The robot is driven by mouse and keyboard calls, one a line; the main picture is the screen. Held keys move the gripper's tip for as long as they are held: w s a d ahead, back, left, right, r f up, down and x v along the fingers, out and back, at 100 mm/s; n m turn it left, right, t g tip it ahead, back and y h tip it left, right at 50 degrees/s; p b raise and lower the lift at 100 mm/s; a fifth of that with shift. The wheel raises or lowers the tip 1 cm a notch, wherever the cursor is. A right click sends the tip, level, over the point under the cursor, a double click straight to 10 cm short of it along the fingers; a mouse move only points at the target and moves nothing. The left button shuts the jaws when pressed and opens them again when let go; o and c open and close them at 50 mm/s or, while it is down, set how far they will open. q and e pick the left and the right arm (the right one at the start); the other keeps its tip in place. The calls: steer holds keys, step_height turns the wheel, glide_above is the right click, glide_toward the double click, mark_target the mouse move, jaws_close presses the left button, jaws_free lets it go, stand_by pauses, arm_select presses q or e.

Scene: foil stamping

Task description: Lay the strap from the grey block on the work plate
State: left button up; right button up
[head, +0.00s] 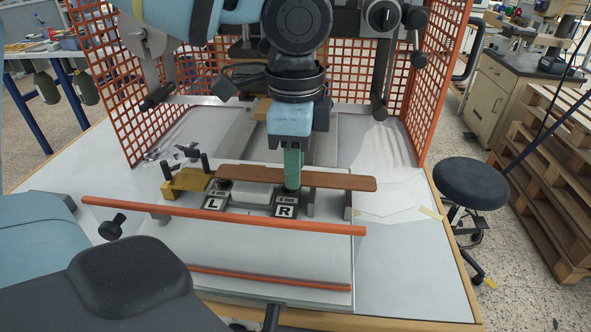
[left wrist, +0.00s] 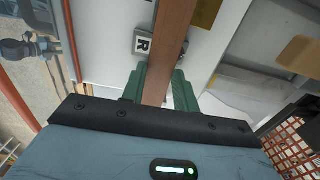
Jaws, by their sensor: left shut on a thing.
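The brown strap (head: 340,181) lies level over the fixture on the bench, long side running left to right. My left gripper (head: 292,172) comes down from above and is shut on the strap, its green fingers on either side of the long edges. The left wrist view also shows the strap (left wrist: 170,40) between the green fingers (left wrist: 160,88). A pale grey block (head: 252,194) sits under the strap's left half, between the L and R marks. Whether the strap touches it I cannot tell. My right gripper is not in view.
A brass-coloured piece (head: 188,181) with black knobs stands at the strap's left end. Grey upright supports (head: 348,205) stand under its right half. An orange rail (head: 230,217) crosses in front. Orange mesh guards (head: 440,85) flank the press; bench to the right is mostly clear.

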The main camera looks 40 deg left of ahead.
arm_select(q)
steer(key=shift+f, duration=0.85)
steer(key=shift+f, duration=0.3)
steer(key=o, duration=0.9)
steer(key=shift+o, duration=0.2)
steer(key=shift+r, duration=0.15)
step_height(320, 180, up, 12)
steer(key=p, duration=0.1)
steer(key=shift+r, duration=0.2)
steer(key=shift+f, duration=0.1)
